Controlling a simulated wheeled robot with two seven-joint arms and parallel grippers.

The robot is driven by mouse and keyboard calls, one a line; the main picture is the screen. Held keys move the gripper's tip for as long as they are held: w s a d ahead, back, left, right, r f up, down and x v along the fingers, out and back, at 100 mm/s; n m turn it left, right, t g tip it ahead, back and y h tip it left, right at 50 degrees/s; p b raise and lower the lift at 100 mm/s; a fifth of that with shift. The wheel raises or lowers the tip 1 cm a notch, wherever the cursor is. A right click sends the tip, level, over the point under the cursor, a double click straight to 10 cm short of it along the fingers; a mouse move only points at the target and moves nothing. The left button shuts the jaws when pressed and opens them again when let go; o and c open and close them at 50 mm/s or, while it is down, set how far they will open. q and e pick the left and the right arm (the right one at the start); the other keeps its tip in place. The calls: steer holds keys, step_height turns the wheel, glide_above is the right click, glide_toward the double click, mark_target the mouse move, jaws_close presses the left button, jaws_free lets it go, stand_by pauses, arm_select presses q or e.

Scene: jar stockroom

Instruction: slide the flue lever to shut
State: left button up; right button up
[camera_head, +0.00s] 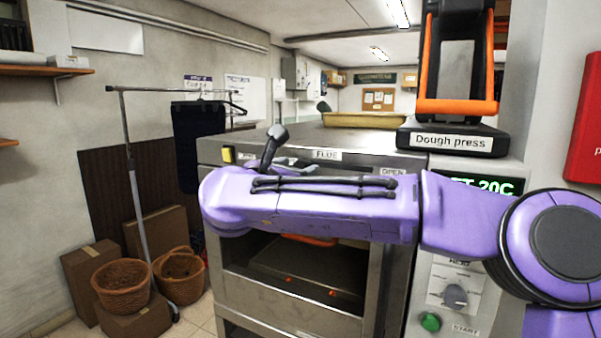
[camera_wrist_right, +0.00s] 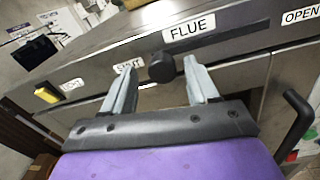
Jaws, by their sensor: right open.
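The flue lever (camera_head: 275,142) is a dark stick with a rounded knob, standing up from the oven's front edge left of the FLUE label (camera_head: 326,155). In the right wrist view the black knob (camera_wrist_right: 161,68) is beside the SHUT label (camera_wrist_right: 126,67), far from the OPEN label (camera_wrist_right: 300,16). My right gripper (camera_wrist_right: 158,76) is open, with one grey finger on each side of the knob; I cannot tell whether either touches it. In the head view the gripper (camera_head: 290,164) is mostly hidden behind my purple arm. My left gripper is out of view.
The steel oven (camera_head: 235,262) has a yellow switch (camera_head: 228,155) left of the lever. A dough press (camera_head: 452,138) stands at the right. In the right wrist view a black handle (camera_wrist_right: 294,112) is close on the right. Baskets (camera_head: 122,286) and boxes are on the floor at left.

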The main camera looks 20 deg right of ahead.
arm_select(q)
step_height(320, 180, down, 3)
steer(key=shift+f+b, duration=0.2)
steer(key=shift+b, duration=1)
arm_select(e)
steer(key=v, duration=0.8)
steer(key=shift+a, duration=0.2)
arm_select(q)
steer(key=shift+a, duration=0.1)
arm_select(e)
steer(key=shift+w, duration=0.1)
